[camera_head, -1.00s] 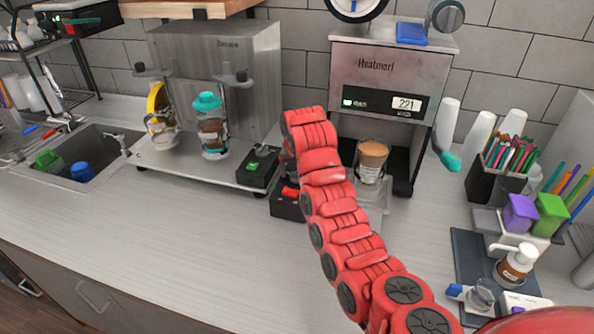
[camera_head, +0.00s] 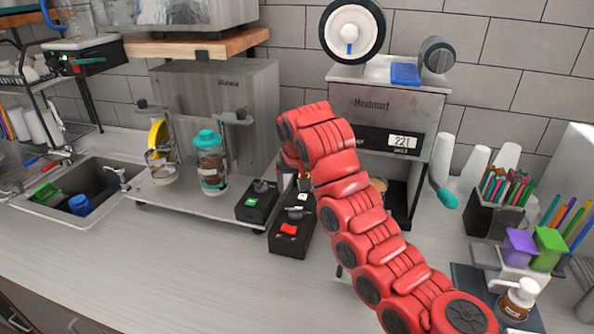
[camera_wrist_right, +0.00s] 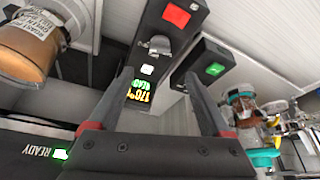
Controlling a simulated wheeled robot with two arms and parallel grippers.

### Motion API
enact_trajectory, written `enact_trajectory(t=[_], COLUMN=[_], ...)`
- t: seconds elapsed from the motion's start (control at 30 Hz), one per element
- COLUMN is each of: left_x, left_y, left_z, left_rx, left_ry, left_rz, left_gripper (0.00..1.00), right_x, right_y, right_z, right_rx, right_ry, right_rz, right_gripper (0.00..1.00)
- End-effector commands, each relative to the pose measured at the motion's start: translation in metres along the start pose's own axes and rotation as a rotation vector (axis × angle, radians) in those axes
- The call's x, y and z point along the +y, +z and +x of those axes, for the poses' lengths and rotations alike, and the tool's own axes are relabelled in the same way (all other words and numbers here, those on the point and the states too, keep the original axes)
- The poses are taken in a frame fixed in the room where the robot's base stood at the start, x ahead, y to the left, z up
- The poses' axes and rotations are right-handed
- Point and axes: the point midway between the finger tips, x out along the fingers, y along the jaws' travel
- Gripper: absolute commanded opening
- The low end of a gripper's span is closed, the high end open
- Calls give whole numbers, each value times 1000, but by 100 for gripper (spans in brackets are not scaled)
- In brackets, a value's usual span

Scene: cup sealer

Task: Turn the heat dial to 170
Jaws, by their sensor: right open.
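A black control box (camera_head: 289,243) with a red button (camera_head: 288,229) sits on the counter left of the heat sealer. In the right wrist view it carries the red button (camera_wrist_right: 176,15), a grey dial (camera_wrist_right: 160,45), a white button (camera_wrist_right: 147,69) and a lit display (camera_wrist_right: 139,91) that seems to read 170. My right gripper (camera_wrist_right: 160,76) is open, its fingers spread beside the box near the display end, with nothing between the tips. In the head view my red right arm hides most of that gripper. My left gripper is out of view.
The heat sealer (camera_head: 386,108) shows 221 on its front panel; a filled cup (camera_wrist_right: 28,42) stands by it. A second black box (camera_head: 257,203) with a green button is just left. A shaker (camera_head: 210,160) stands further left. The front counter is clear.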

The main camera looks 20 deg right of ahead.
Motion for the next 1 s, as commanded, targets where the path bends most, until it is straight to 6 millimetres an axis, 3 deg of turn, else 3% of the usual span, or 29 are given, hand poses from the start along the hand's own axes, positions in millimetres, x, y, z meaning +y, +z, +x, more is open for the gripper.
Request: enact_trajectory(t=[0.1,0.3,0.87,1.0], left_x=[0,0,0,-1], left_y=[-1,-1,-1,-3], left_z=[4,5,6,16], left_rx=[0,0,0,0], left_ry=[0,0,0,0], left_rz=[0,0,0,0], left_gripper=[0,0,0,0], right_x=[3,1,0,0], right_y=[-2,-1,0,-4], right_z=[-24,-44,-51,-61], right_rx=[6,3,0,0], right_ry=[7,3,0,0], right_rz=[2,0,1,1], right_gripper=[82,82,82,82])
